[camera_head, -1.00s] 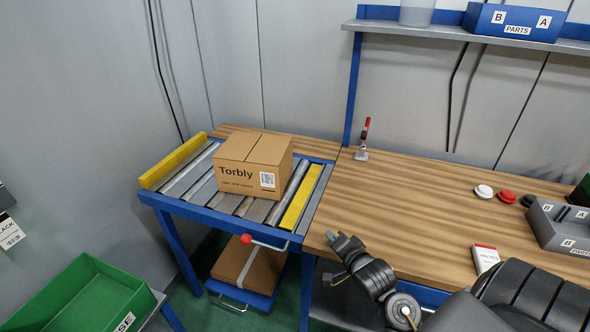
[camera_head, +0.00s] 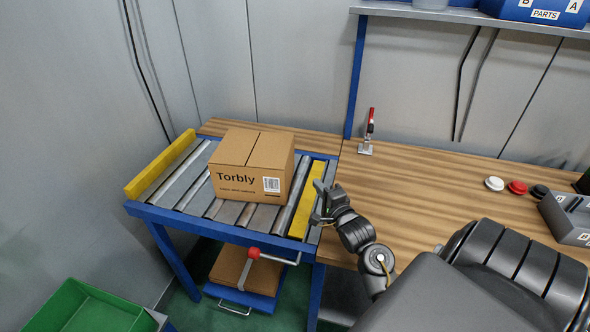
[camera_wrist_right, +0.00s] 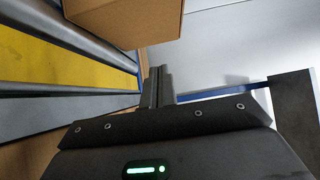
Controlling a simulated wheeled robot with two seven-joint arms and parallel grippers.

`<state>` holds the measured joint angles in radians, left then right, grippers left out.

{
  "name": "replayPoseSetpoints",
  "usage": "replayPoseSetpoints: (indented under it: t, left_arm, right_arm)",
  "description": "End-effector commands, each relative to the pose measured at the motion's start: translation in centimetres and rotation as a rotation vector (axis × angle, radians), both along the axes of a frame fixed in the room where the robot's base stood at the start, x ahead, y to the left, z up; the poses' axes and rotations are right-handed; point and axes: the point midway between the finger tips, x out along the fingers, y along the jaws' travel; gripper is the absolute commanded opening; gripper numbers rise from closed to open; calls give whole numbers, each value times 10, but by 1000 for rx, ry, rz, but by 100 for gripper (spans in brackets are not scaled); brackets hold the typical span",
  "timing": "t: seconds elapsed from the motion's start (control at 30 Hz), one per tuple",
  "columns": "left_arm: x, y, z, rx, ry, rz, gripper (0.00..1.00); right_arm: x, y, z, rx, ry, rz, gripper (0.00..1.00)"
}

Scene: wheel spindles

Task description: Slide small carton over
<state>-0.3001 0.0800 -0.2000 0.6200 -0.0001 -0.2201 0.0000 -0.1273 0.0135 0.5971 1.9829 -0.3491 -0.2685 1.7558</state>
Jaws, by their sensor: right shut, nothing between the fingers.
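The small carton (camera_head: 250,168), a brown box marked Torbly, sits upright on the roller conveyor (camera_head: 225,213) between two yellow side rails. My right gripper (camera_head: 322,198) is shut and empty, just right of the carton beside the right yellow rail (camera_head: 308,200), with a gap between it and the carton. In the right wrist view the shut fingers (camera_wrist_right: 158,80) point toward the wall, and a lower part of the carton (camera_wrist_right: 125,18) shows above them. My left gripper is not in view.
A wooden bench (camera_head: 420,195) adjoins the conveyor. A red-handled clamp (camera_head: 368,132) stands at its back left. White, red and black buttons and a grey bin (camera_head: 568,215) are at right. A red-knobbed lever (camera_head: 254,253) is below the conveyor. A green bin (camera_head: 85,308) is at lower left.

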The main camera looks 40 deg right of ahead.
Motion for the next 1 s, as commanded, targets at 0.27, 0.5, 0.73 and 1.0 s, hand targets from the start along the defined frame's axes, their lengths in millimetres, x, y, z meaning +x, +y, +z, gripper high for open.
replayPoseSetpoints:
  t: [0.27, 0.5, 0.73, 1.0]
  left_arm:
    - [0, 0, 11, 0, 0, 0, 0]
    - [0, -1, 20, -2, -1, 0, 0]
    - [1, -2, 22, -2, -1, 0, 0]
    - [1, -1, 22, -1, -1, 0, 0]
  right_arm:
    - [59, -14, 3, 1, -1, 2, 0]
    - [91, -2, 2, 2, 0, 4, 0]
    - [102, 5, 0, -1, 1, 3, 0]
    - [103, 5, 0, -2, 1, 4, 0]
